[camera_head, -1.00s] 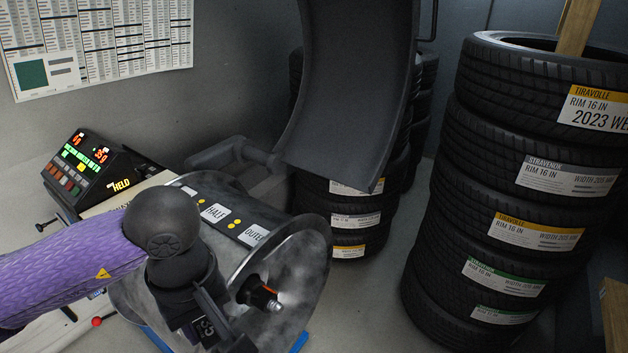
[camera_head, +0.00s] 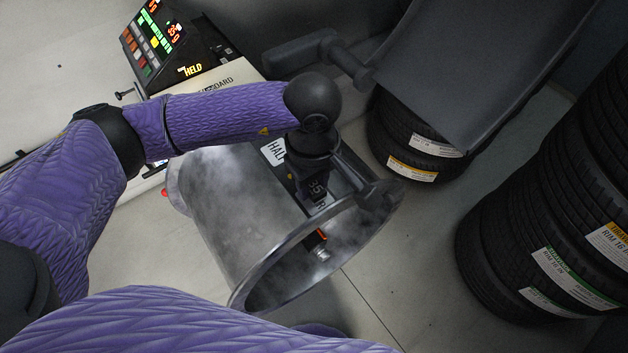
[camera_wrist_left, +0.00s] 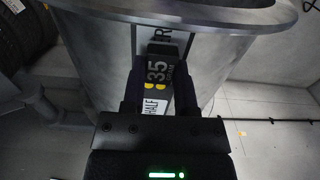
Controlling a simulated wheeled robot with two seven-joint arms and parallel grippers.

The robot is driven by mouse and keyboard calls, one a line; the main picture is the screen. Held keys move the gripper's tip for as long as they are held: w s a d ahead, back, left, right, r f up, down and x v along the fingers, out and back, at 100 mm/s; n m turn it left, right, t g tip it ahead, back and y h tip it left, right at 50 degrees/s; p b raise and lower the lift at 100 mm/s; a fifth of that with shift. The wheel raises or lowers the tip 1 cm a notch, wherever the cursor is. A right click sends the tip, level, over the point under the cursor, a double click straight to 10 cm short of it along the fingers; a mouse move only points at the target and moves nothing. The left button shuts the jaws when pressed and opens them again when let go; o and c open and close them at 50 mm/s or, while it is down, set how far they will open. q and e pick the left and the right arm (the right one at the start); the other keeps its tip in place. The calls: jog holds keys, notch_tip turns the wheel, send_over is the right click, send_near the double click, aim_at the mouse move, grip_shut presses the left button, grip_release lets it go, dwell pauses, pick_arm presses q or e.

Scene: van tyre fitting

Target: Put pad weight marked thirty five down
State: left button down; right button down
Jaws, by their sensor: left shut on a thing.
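My left gripper (camera_head: 315,190) is at the wheel rim and shut on a small dark pad weight. The weight (camera_wrist_left: 160,70) shows "35" in pale digits between the two fingers in the left wrist view, where the gripper also shows (camera_wrist_left: 160,92). In the head view the weight (camera_head: 317,187) is partly hidden by the gripper. It is over the lettered strip (camera_head: 274,152) that runs across the rim, with "HALF" readable. I cannot tell whether the weight touches the strip. My right gripper is out of view.
The bare metal wheel rim (camera_head: 225,205) sits on the balancing machine, whose lit panel (camera_head: 155,42) is at upper left. A dark curved hood (camera_head: 480,75) hangs at upper right. Stacked tyres (camera_head: 545,190) stand at right. Bare floor (camera_head: 420,270) lies between.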

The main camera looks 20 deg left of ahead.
aim_at(313, 186)
pick_arm(q)
jog(key=shift+f, duration=0.6)
jog(key=shift+c, duration=1.9)
grip_release()
notch_tip(313, 186, up, 12)
jog(key=p, duration=0.1)
jog(key=shift+r, duration=0.25)
